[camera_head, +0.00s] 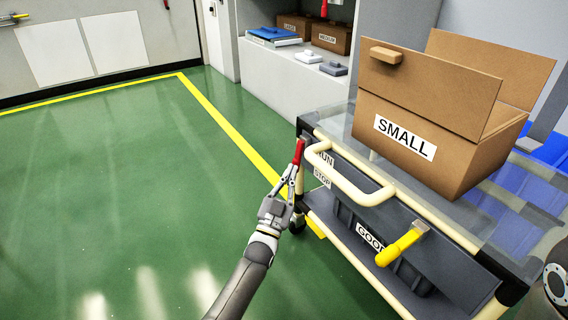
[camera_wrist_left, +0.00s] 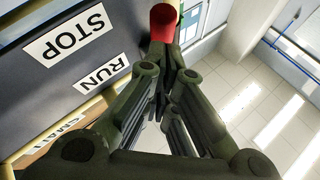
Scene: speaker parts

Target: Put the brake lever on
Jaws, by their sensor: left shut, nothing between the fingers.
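The brake lever (camera_head: 298,152) has a red grip and stands at the near left corner of the cart (camera_head: 350,152), beside the RUN label (camera_head: 325,158). The STOP label (camera_head: 322,177) is just below RUN. My left gripper (camera_head: 292,182) is shut and empty, with its fingertips just under the red grip. In the left wrist view the round red end of the lever (camera_wrist_left: 164,20) shows right beyond my fingertips. I cannot tell whether they touch it. The fingers hide the lower part of the lever. My right gripper is out of view.
An open cardboard box (camera_head: 440,125) marked SMALL stands on the cart top. A cream push handle (camera_head: 350,187) and a yellow handle (camera_head: 402,245) stick out from the cart. A dark bin (camera_head: 350,222) is on the lower shelf. Green floor (camera_head: 120,180) is clear at left.

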